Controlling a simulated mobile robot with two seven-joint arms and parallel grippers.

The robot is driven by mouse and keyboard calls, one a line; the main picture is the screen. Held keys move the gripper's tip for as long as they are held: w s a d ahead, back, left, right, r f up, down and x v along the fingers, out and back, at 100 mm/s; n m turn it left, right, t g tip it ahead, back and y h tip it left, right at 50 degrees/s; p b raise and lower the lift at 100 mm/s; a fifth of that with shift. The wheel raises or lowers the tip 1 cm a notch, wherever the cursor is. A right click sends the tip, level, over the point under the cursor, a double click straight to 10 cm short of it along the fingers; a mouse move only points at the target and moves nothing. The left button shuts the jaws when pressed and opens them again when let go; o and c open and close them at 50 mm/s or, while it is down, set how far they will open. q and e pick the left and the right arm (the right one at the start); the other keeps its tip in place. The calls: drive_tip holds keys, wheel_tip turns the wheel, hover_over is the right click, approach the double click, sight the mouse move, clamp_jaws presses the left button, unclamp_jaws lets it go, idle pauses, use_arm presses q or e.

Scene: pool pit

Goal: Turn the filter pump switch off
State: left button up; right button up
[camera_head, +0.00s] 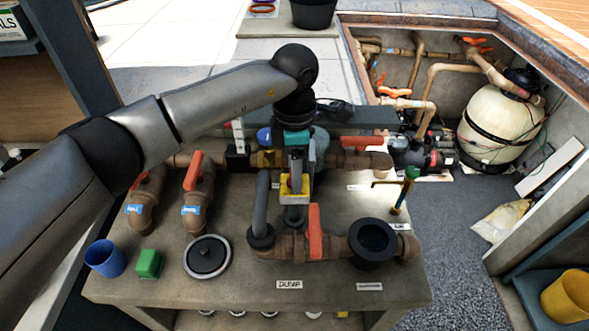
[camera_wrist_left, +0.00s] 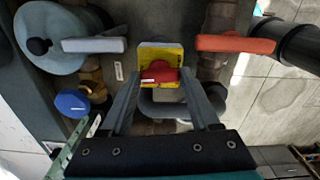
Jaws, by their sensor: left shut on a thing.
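The filter pump switch is a yellow plate (camera_wrist_left: 160,53) with a red knob (camera_wrist_left: 160,74), seen in the left wrist view. In the head view its yellow box (camera_head: 284,188) stands above the middle of the bench, and the knob is hidden behind my gripper. My left gripper (camera_head: 295,182) reaches down in front of it. In the left wrist view the fingers of my left gripper (camera_wrist_left: 161,80) are on both sides of the red knob, shut on it. My right gripper is not in view.
Close by are an orange valve handle (camera_head: 315,231), a grey pipe (camera_head: 262,203) and a black open pot (camera_head: 372,242). A blue cup (camera_head: 105,258), a green block (camera_head: 148,264) and a round lid (camera_head: 207,257) sit at the bench's front left.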

use_arm(q)
drive_tip(key=n+b, duration=0.1)
drive_tip(key=n, duration=0.2)
drive_tip(key=n+b, duration=0.1)
drive_tip(key=n, duration=0.4)
drive_tip(key=n+b, duration=0.1)
drive_tip(key=n, duration=0.3)
drive_tip(key=shift+n, duration=2.2)
drive_tip(key=o, duration=1.4)
drive_tip(key=shift+c, duration=0.2)
drive_tip(key=shift+r, duration=0.1)
wheel_tip(320, 180, up, 15)
